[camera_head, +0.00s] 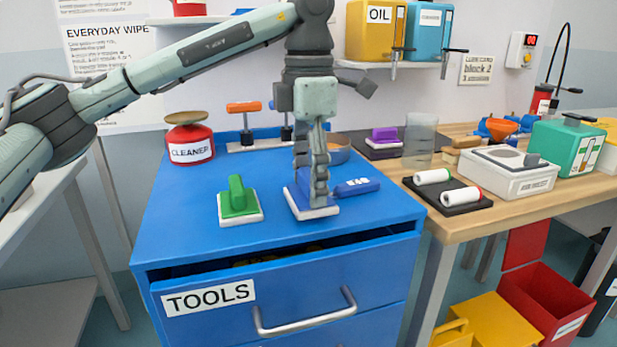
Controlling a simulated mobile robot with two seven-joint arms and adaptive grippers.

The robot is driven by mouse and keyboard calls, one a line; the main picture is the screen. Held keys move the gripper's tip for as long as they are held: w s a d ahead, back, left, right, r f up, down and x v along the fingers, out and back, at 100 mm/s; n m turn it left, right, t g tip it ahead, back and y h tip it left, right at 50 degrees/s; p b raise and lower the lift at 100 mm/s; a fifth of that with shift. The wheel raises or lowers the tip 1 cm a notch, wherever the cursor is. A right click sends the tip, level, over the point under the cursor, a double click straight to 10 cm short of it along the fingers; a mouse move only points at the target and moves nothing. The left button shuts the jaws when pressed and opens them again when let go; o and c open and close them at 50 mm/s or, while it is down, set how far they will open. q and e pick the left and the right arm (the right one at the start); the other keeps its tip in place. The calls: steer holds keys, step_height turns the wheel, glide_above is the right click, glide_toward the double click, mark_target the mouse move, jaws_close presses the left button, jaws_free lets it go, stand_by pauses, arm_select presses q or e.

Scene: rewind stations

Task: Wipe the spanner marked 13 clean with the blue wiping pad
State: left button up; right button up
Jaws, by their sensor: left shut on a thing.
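The blue wiping pad (297,205), blue above with a white underside, stands on the blue tool cabinet's top (190,225). My left gripper (313,190) comes down on it from above and is shut on it; the fingers hide much of the pad. No spanner marked 13 can be made out. The drawer labelled TOOLS (210,298) is slightly open, and its dark gap shows some yellowish shapes too hidden to name. My right gripper is not in view.
A green pad (238,202) stands left of the blue pad. A blue labelled object (357,187) lies close at its right. A red CLEANER tin (190,142) and an orange-handled tool (243,108) stand behind. The cabinet's front left top is clear.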

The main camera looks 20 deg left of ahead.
arm_select(q)
step_height(320, 180, up, 2)
steer(key=shift+r+p, duration=0.15)
steer(key=shift+p, duration=0.7)
step_height(320, 180, up, 2)
steer(key=shift+r+p, duration=0.2)
steer(key=shift+p, duration=0.4)
steer(key=shift+r, duration=1.15)
